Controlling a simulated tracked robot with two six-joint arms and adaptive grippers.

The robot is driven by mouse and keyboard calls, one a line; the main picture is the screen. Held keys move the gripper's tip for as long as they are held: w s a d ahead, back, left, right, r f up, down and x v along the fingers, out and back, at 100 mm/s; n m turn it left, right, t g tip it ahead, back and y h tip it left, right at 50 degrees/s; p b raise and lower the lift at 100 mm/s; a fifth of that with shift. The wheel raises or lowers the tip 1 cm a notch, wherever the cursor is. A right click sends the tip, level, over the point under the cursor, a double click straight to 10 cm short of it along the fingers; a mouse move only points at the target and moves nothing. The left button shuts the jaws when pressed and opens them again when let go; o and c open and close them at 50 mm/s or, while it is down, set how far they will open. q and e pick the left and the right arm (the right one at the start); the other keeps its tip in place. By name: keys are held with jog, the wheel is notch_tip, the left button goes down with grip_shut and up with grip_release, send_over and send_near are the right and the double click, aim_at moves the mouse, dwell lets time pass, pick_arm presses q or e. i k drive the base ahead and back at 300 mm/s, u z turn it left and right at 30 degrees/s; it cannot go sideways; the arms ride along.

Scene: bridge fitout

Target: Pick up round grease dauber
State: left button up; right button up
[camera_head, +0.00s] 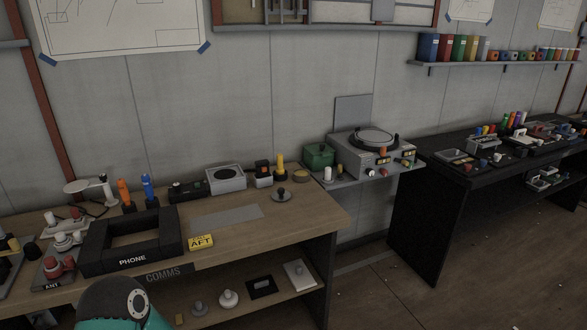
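I cannot tell for sure which thing is the round grease dauber. One candidate is a small dark round disc with an upright knob (281,195), at the right end of the wooden bench top. Small round knobbed pieces also sit on the shelf below: a pale one (229,298) and a grey one (199,308). Neither gripper shows. Only a teal and black part of my own body is in view at the bottom left, in front of the bench.
The wooden bench (322,217) holds a black frame marked PHONE (131,259), a yellow AFT block (201,242), orange and blue handled items and a grey box (226,180). A turntable-like unit (372,152) stands behind right. A black bench (430,190) is farther right, with open floor before it.

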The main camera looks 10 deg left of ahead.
aim_at(280, 171)
jog(key=u, duration=0.15)
jog(key=k, duration=0.3)
jog(key=z, duration=0.7)
jog(key=i, duration=1.4)
jog(key=u, duration=0.6)
